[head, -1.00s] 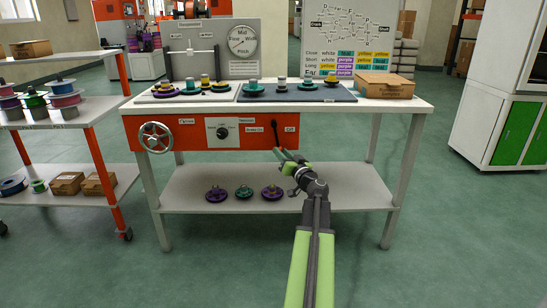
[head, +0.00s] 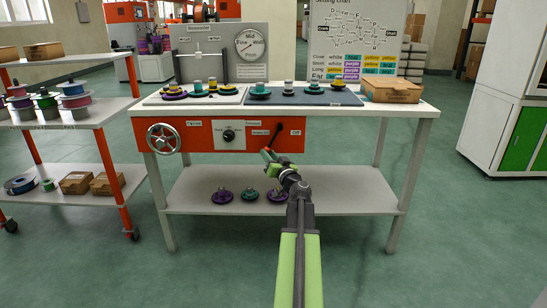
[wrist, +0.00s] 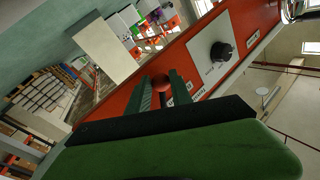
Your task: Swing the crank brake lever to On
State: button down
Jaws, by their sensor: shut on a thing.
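The crank brake lever (head: 277,133) is a dark bar on the orange front panel (head: 200,137) of the bench, between a Brake On label (head: 261,133) on its left and an Off label (head: 295,132) on its right. It slants down and left from its upper end. My gripper (head: 268,153) is at the lever's lower end, just below the Brake On label. The fingers hide part of the lever.
A handwheel (head: 163,139) and a black dial (head: 229,136) are left on the panel. Several spools stand on the bench top beside a cardboard box (head: 390,89). Spools lie on the lower shelf (head: 330,190). Open floor lies in front of the bench.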

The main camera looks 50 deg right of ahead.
jog(key=shift+w+a+r, duration=0.15)
jog(key=shift+w+a, duration=0.2)
jog(key=shift+w, duration=0.1)
jog(key=shift+w+a, duration=0.1)
jog(key=c, duration=1.1)
grip_release()
jog(key=shift+c, duration=0.2)
